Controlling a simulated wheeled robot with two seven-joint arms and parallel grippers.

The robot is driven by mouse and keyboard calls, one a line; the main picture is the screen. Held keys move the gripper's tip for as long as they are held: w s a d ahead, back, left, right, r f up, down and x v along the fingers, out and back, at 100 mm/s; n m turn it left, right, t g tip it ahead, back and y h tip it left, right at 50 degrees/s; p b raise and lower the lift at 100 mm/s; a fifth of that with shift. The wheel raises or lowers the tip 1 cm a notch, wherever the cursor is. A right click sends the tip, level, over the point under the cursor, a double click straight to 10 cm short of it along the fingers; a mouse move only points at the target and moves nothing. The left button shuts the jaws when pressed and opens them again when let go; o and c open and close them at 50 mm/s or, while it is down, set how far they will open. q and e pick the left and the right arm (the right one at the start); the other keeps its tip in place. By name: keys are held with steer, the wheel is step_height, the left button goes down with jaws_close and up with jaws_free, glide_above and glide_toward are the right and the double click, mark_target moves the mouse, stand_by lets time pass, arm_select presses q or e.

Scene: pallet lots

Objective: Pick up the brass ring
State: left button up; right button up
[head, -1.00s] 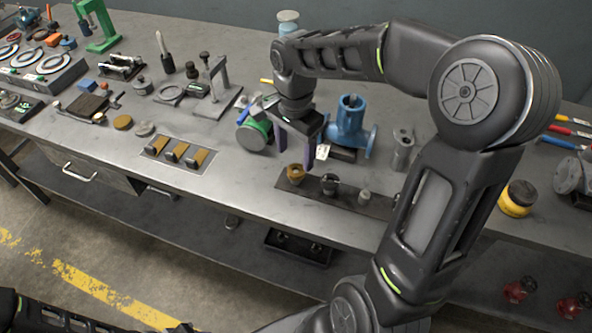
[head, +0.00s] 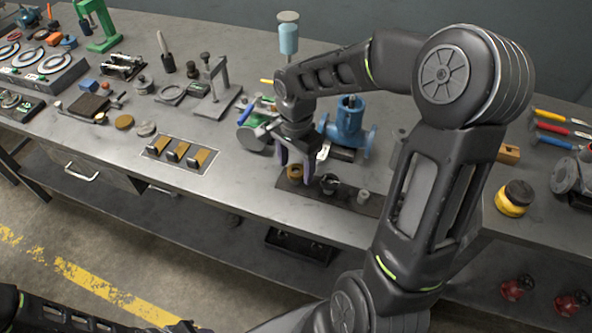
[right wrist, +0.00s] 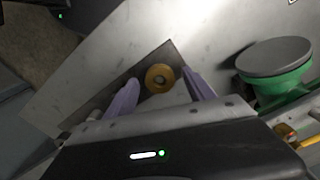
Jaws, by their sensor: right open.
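The brass ring (head: 294,172) sits at the left end of a dark strip (head: 345,195) on the bench; it also shows in the right wrist view (right wrist: 159,78). My right gripper (head: 295,165) is open, pointing down at the ring. In the right wrist view its purple fingers (right wrist: 162,86) lie on either side of the ring, with gaps visible. I cannot tell how high the fingertips are. In the head view, the fingers partly hide the ring.
A dark cup (head: 329,184) and a small pale cylinder (head: 363,197) stand right of the ring on the strip. A blue flanged fitting (head: 348,130) stands behind.

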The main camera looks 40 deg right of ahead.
steer(key=shift+c, duration=0.2)
jaws_close()
stand_by(0.4)
steer(key=shift+r, duration=0.1)
step_height(320, 180, up, 10)
steer(key=b, duration=0.1)
stand_by(0.4)
stand_by(0.4)
